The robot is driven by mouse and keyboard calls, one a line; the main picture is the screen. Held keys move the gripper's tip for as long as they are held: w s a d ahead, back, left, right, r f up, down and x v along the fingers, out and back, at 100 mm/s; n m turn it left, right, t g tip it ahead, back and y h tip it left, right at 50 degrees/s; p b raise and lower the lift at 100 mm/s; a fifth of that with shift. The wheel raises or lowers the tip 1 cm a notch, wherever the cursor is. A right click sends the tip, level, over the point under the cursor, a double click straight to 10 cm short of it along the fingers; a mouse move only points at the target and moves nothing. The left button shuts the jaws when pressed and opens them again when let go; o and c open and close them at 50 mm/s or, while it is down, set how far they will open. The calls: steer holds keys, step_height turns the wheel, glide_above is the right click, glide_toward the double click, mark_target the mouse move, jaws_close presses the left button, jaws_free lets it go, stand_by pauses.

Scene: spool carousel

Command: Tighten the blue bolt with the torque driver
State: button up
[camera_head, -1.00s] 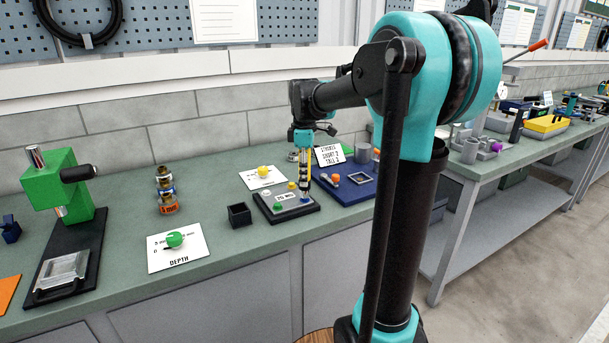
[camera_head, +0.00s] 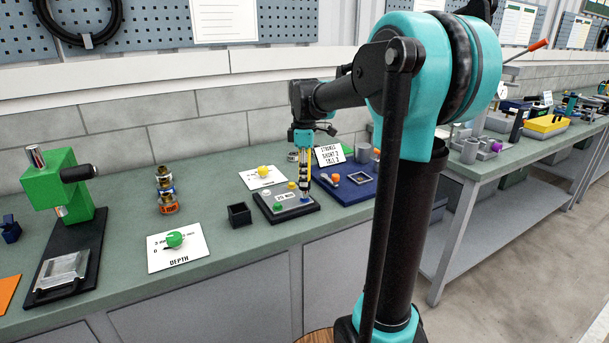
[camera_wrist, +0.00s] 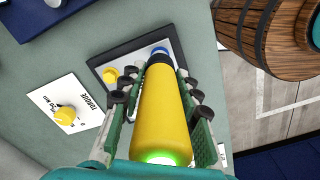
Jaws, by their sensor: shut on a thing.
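My gripper (camera_wrist: 162,105) is shut on the torque driver (camera_wrist: 160,115), a yellow cylinder with a dark collar and a green glow at its near end. In the head view the driver (camera_head: 305,174) hangs upright from my gripper (camera_head: 304,150) over the right side of a dark plate (camera_head: 268,215). The blue bolt (camera_wrist: 158,50) shows just past the driver's far end in the wrist view. In the head view the blue bolt (camera_head: 305,198) is at the driver's lower tip; I cannot tell if they touch. Yellow, white and green bolts sit on the same plate.
A white torque card with a yellow knob (camera_wrist: 66,115) lies beside the plate. A small black box (camera_head: 239,215) and a depth card with a green knob (camera_head: 174,239) are to the left. A blue tray (camera_head: 358,190) with parts is close on the right.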

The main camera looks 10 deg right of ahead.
steer(key=shift+r, duration=2.45)
